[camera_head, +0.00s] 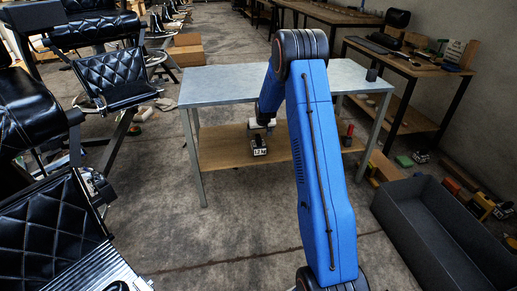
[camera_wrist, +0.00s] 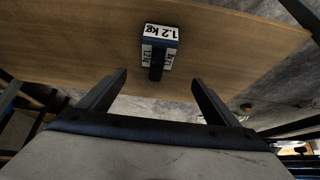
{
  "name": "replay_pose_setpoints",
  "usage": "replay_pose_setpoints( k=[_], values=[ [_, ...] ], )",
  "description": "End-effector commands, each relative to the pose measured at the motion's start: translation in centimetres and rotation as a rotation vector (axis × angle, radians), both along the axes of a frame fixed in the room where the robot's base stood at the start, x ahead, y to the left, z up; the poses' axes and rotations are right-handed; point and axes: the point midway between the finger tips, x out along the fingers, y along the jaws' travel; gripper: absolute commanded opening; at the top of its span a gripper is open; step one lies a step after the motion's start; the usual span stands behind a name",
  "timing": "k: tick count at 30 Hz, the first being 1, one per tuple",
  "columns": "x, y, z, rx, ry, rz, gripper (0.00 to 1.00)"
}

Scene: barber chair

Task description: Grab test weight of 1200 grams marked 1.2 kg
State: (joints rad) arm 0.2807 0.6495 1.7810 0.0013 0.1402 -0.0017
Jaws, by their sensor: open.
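The test weight (camera_head: 259,147) is a small dark block with a white label, on the wooden lower shelf (camera_head: 220,153) of the metal table. In the wrist view the weight (camera_wrist: 161,36) shows a white label reading 1.2 kg, upside down, with more print below it and a dark knob or handle towards me. My gripper (camera_wrist: 160,79) is open and empty. Its two fingers point at the weight, which lies beyond the fingertips, between their lines and apart from them. In the head view my gripper (camera_head: 262,122) is just above the weight, partly hidden by my arm.
Black barber chairs (camera_head: 115,78) are at left. A large dark grey bin (camera_head: 440,225) is at right. The floor in front is clear.

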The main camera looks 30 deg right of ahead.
Motion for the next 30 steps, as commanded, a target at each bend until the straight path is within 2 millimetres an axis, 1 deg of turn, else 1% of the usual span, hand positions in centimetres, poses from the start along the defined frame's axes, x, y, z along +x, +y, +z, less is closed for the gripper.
replay_pose_setpoints(
  k=[1,15,19,26,30],
  values=[
    [0.4,-0.1,-0.9,0.001,0.003,0.000,0.84],
    [4.2,-1.2,-7.1,0.001,0.002,0.000,0.84],
    [4.9,-1.5,-8.1,0.000,0.001,0.000,0.84],
    [5.4,-1.7,-8.8,0.000,0.000,0.000,0.84],
    [5.9,-2.1,-9.8,0.001,0.001,-0.001,0.84]
  ],
)
